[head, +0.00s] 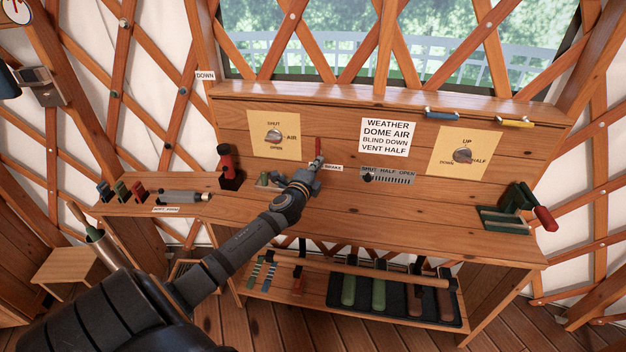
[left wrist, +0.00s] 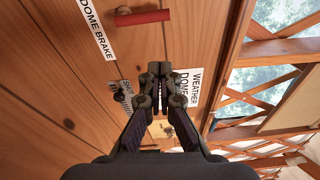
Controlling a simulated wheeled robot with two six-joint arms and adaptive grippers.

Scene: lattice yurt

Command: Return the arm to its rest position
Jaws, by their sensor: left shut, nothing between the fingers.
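My left arm reaches in from the lower left of the head view, across the front of the wooden console. My left gripper (head: 313,166) is at the panel, close to a small red-handled lever (head: 318,147) by a partly hidden label. In the left wrist view my left gripper (left wrist: 160,70) is shut and empty. The red handle (left wrist: 142,17) lies beyond its fingertips, beside the DOME BRAKE label (left wrist: 96,28). I cannot tell from these views whether the gripper touches the panel. My right gripper is not in view.
The console carries an air dial (head: 274,136), a blind dial (head: 462,156), a vent slider (head: 367,175), a red-handled lever (head: 226,160) at left and a green clamp with a red grip (head: 544,218) at right. The console's right middle is clear.

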